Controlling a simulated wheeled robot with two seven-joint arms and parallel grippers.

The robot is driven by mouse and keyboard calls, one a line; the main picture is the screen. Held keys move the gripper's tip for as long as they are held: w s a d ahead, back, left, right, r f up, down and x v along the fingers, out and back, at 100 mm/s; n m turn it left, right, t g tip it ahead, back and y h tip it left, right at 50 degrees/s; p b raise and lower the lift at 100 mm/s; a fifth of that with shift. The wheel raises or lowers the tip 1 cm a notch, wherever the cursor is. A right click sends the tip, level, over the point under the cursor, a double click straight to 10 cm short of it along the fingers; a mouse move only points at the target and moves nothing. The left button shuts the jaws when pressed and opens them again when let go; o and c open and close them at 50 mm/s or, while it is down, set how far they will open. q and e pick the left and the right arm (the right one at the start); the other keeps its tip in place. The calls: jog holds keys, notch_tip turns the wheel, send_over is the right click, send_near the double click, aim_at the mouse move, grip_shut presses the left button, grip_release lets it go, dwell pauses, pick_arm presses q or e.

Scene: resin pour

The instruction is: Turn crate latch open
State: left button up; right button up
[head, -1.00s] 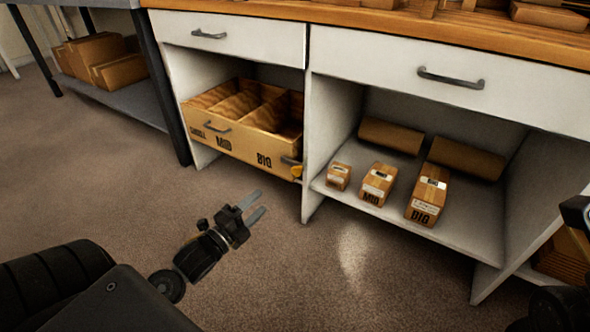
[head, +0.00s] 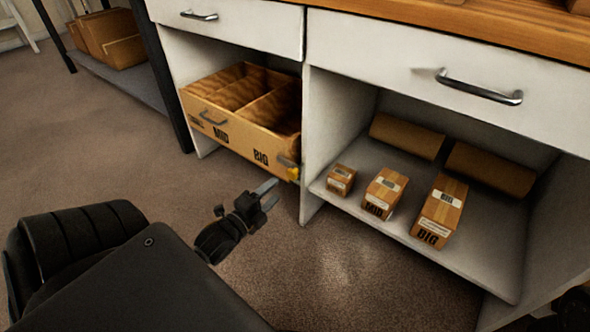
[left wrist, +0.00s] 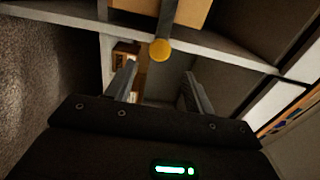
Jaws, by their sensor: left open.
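The wooden crate (head: 235,130) sits in the left cubby, with dividers inside and MID and BIG lettered on its front. Its latch, a grey lever with a yellow knob (head: 293,173), is at the right end of the crate front. In the left wrist view the yellow knob (left wrist: 160,49) ends a dark bar, just beyond and between my finger tips. My left gripper (head: 274,190) is open and empty, just below and to the left of the knob in the head view, apart from it. It also shows in the left wrist view (left wrist: 159,72).
The right cubby shelf (head: 385,225) holds several small boxes, including one marked BIG (head: 440,210), and two brown rolls behind. A white divider (head: 312,150) stands right of the latch. Drawers with handles are above. The floor in front is clear.

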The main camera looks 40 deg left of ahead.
aim_at(290, 176)
pick_arm(q)
jog(key=w+b, duration=0.1)
jog(key=w, duration=0.1)
jog(key=w+b, duration=0.1)
jog(key=w, duration=0.2)
jog(key=w+b, duration=0.1)
jog(key=w, duration=0.2)
jog(key=shift+w+a+f+b, duration=0.15)
jog(key=shift+w+a+b, duration=0.1)
jog(key=shift+b, duration=0.15)
jog(key=shift+w, duration=0.55)
grip_shut()
